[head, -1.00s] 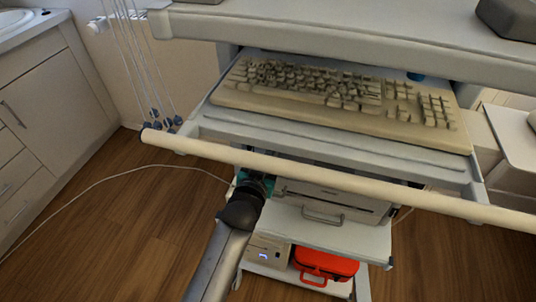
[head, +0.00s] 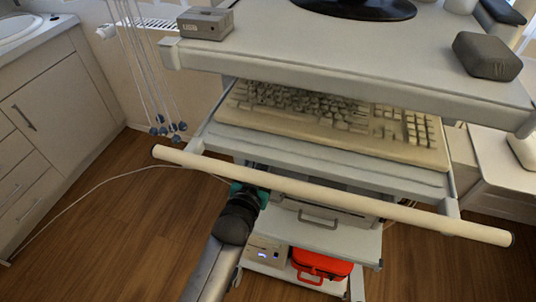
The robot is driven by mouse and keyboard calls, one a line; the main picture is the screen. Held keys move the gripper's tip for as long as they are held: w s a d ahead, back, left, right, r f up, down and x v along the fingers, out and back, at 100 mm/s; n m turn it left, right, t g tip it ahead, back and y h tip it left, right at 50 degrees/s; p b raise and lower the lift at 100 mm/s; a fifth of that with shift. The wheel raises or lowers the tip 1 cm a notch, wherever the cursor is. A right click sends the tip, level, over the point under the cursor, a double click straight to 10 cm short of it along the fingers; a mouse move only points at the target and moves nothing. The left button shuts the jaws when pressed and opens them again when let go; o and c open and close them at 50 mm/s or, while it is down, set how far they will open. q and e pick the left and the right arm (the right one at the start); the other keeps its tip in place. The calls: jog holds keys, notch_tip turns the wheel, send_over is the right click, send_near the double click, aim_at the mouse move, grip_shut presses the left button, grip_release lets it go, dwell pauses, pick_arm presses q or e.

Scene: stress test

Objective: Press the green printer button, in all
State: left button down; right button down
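A pale boxy device with a grey handle-like part on its front, which may be the printer (head: 325,215), sits on the cart shelf below the keyboard tray. It is largely hidden by the tray and the white bar in front. I see no green button. My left arm comes up from the bottom, left of centre. The teal part by my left gripper (head: 251,193) is beside the device's left end, just under the bar. The fingers are hidden behind the bar and tray, so their opening and any contact do not show. My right gripper is not in view.
The white bar (head: 330,194) crosses in front of the keyboard tray (head: 330,156). A beige keyboard (head: 340,124) lies on the tray. Below are a red case (head: 322,265) and a small box with a lit display (head: 264,251). Wooden floor (head: 110,225) is open at left, crossed by a cable.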

pick_arm(q)
jog(key=p+v, duration=0.1)
jog(key=v, duration=0.4)
jog(key=shift+s+a+r, duration=0.1)
jog(key=shift+s+r, duration=0.1)
jog(key=shift+s, duration=0.15)
jog(key=s+a+f+g+y, duration=0.15)
jog(key=s+f, duration=0.25)
jog(key=f, duration=0.4)
jog(key=s+a+f+g, duration=0.3)
jog(key=s+f, duration=0.2)
jog(key=f, duration=0.3)
jog(key=s+a+f+g+y, duration=0.15)
jog(key=s+f, duration=0.25)
jog(key=f, duration=0.4)
jog(key=s+a+f+g, duration=0.2)
jog(key=s+a+f, duration=0.1)
jog(key=s, duration=0.5)
jog(key=s+a+f+n+g+y, duration=0.1)
jog(key=s+a+f+g, duration=0.2)
jog(key=s, duration=0.6)
jog(key=s+a+f+n+g, duration=0.1)
jog(key=s+a+f+g, duration=0.1)
jog(key=s+a+f, duration=0.2)
jog(key=s+f, duration=0.3)
jog(key=s, duration=0.1)
jog(key=shift+s+a+g, duration=0.3)
jog(key=shift+s, duration=0.05)
